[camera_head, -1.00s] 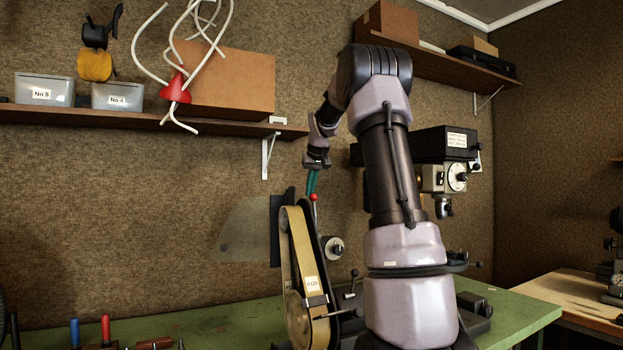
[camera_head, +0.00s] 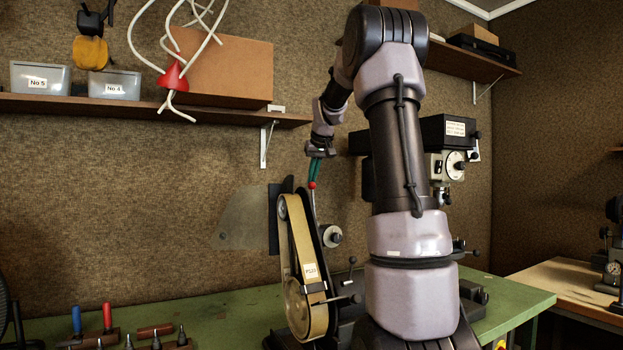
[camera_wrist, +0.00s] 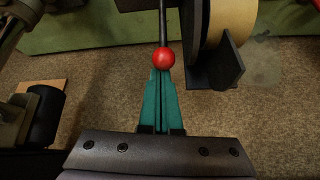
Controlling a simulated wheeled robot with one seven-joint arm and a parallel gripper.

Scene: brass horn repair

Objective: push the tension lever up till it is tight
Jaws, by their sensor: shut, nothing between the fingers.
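The belt grinder (camera_head: 301,255) stands on the green bench with its sanding belt upright. Its tension lever is a dark rod with a red ball knob (camera_head: 312,185), beside the top of the belt. The knob also shows in the wrist view (camera_wrist: 163,58), with its rod (camera_wrist: 163,22) running away behind it. My gripper (camera_head: 313,180) is above the lever, its green fingers pointing down at the knob. In the wrist view the fingers (camera_wrist: 160,76) are shut together, with the tips right at the knob's near side. I cannot tell whether they touch it.
A drill press (camera_head: 447,150) stands to the right, behind my arm. A shelf (camera_head: 225,112) with boxes hangs above on the left. A clear guard plate (camera_head: 245,220) is left of the belt. Hand tools (camera_head: 107,318) stand at the bench's left front.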

